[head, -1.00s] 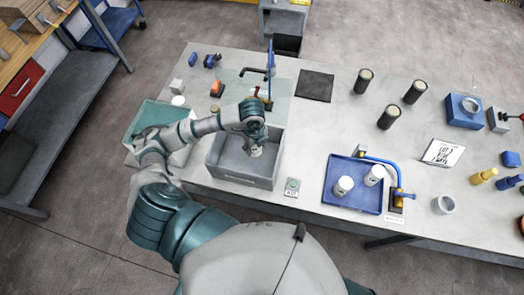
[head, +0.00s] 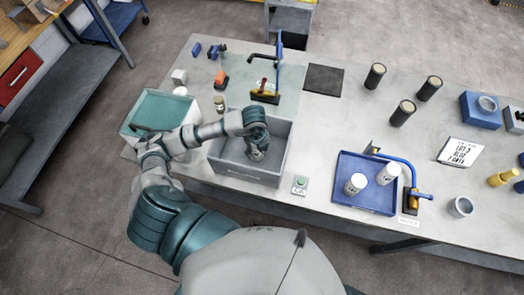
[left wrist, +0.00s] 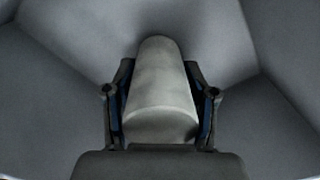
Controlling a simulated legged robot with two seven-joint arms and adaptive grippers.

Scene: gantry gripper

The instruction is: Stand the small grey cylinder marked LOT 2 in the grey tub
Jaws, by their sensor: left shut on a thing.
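My left gripper (head: 257,154) reaches down inside the grey tub (head: 240,178) near the front edge of the table. In the left wrist view, the gripper (left wrist: 160,110) is shut on a small plain grey cylinder (left wrist: 160,85), one finger on each side. The tub's grey walls and floor surround it there. No LOT 2 mark shows on the visible side of the cylinder. I cannot tell whether its far end touches the tub floor. In the head view the hand mostly hides the cylinder. My right gripper is not in view.
A teal-topped bin (head: 165,108) stands left of the tub. A blue tray (head: 345,195) with two white jars lies to the right. A small brown-topped bottle (head: 219,103) stands behind the tub's left corner. Black cylinders (head: 403,113) stand further right. A button box (head: 300,185) sits beside the tub.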

